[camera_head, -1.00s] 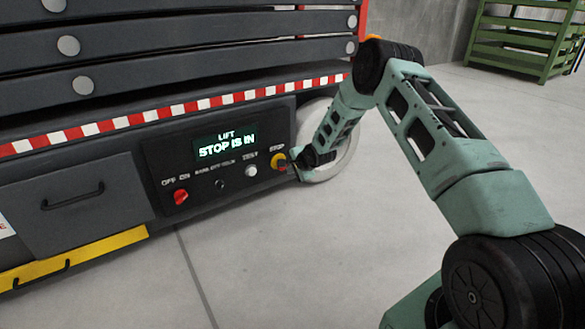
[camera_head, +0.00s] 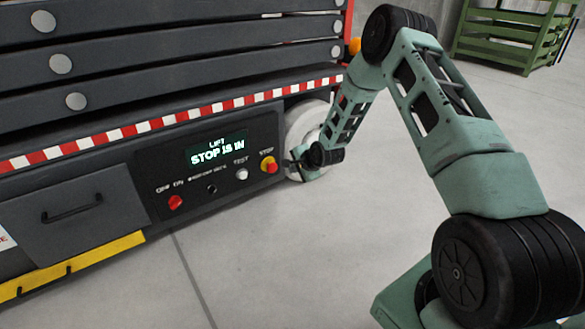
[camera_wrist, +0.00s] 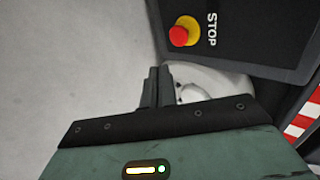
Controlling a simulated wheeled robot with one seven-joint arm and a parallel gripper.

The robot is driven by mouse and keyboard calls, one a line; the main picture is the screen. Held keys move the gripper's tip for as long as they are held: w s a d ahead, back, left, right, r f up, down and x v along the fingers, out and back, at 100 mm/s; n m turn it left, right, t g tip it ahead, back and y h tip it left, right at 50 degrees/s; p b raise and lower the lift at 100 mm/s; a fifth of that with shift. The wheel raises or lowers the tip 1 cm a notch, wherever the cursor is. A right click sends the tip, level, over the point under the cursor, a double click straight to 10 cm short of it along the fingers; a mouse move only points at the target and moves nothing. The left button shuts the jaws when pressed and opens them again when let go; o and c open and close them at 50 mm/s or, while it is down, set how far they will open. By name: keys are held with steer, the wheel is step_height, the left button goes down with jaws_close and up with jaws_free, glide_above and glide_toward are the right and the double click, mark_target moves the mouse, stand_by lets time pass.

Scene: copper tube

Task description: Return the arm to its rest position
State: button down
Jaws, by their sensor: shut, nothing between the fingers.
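My green and black arm reaches from the lower right up and over toward the lift's control panel (camera_head: 215,165). My gripper (camera_head: 290,165) is just right of the red stop button on its yellow collar (camera_head: 268,165), apart from it. In the wrist view the gripper's dark fingers (camera_wrist: 155,80) are together with nothing between them. The stop button (camera_wrist: 180,36) shows beyond and above the fingertips there. The panel's display (camera_head: 217,149) reads "LIFT STOP IS IN".
The panel also carries a red off/on switch (camera_head: 175,202) and a white test button (camera_head: 242,174). A pale wheel (camera_head: 300,125) is behind my gripper. A green crate (camera_head: 505,38) stands at the back right. Grey floor (camera_head: 290,260) is clear in front of the lift.

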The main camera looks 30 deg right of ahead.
stand_by(0.4)
steer(key=s+a+r+n+g+y+p, duration=0.1)
steer(key=s+a+r+n+p, duration=0.1)
steer(key=s+a+r+n, duration=0.35)
steer(key=s+a+r+n+g+p, duration=0.1)
steer(key=s+a+r+n+g, duration=0.15)
steer(key=a+r, duration=0.65)
steer(key=s+a+r+n+g+y+p, duration=0.15)
steer(key=s+a+r+n, duration=0.25)
steer(key=a, duration=0.6)
steer(key=s+a+r+n+g+h+p, duration=0.15)
steer(key=s+r+n, duration=0.3)
steer(key=s, duration=0.55)
steer(key=s+a+r+n+g+p, duration=0.1)
steer(key=s+a+r+n+p, duration=0.25)
steer(key=s, duration=0.75)
steer(key=s+a+r+n+g+h, duration=0.1)
steer(key=s+a+r+n+g, duration=0.1)
steer(key=s+r+n, duration=0.6)
step_height(320, 180, up, 36)
steer(key=s+m+p, duration=0.2)
steer(key=p, duration=3.6)
steer(key=shift+s+f+m, duration=0.15)
steer(key=shift+s+m, duration=0.25)
steer(key=shift+f, duration=0.2)
